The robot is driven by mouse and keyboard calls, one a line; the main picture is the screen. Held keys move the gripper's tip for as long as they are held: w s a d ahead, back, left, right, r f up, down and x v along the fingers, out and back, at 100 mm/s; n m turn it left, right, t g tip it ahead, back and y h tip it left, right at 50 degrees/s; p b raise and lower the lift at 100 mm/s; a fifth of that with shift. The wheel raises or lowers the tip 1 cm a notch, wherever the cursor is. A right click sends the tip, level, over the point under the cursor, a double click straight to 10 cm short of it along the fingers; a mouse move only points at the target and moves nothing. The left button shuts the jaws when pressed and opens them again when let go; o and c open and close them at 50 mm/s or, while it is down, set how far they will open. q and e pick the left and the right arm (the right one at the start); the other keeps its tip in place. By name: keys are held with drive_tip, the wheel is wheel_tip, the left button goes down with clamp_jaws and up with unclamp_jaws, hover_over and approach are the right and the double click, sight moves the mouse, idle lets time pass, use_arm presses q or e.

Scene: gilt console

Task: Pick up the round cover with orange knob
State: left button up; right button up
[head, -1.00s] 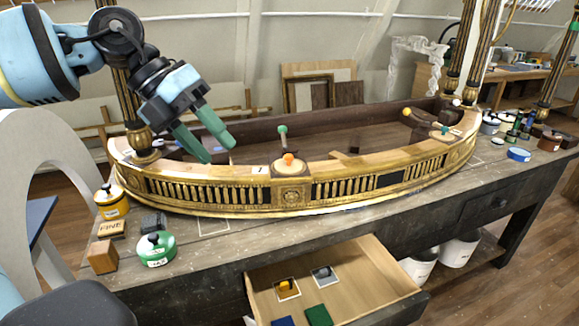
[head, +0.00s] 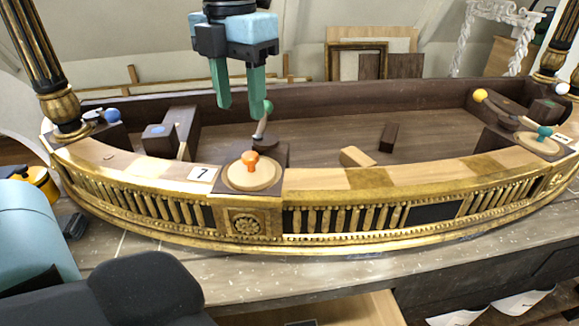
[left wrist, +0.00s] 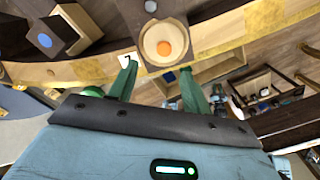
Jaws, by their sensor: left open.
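The round cover with orange knob (head: 250,177) is a pale wooden disc. It lies flat on a square block on the curved gilt front of the console, right of a card marked 7. My left gripper (head: 241,106) hangs above and behind it in the head view, with its two green fingers apart and pointing down. The fingers are empty and do not touch the cover. In the left wrist view the cover (left wrist: 163,45) lies beyond the gap between the open fingertips (left wrist: 160,68). My right gripper is not in view.
A lever with a green knob (head: 267,108) stands close behind the cover. A second disc with a teal knob (head: 543,133) and a lever with a yellow knob (head: 480,95) are at the right. Loose wooden blocks (head: 357,157) lie in the console. Gilt columns (head: 60,110) rise at its ends.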

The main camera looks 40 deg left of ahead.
sight(250, 155)
use_arm(q)
drive_tip(key=shift+s+f, duration=0.1)
drive_tip(key=shift+f, duration=0.4)
drive_tip(key=shift+d, duration=0.1)
wheel_tip(250, 155, down, 2)
drive_tip(key=shift+f, duration=0.35)
drive_tip(key=f, duration=0.4)
drive_tip(key=shift+w+d, duration=0.2)
drive_tip(key=shift+d, duration=0.05)
drive_tip(key=shift+f, duration=0.55)
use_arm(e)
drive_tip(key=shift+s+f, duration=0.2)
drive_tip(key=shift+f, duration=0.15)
use_arm(q)
drive_tip(key=shift+c, duration=0.4)
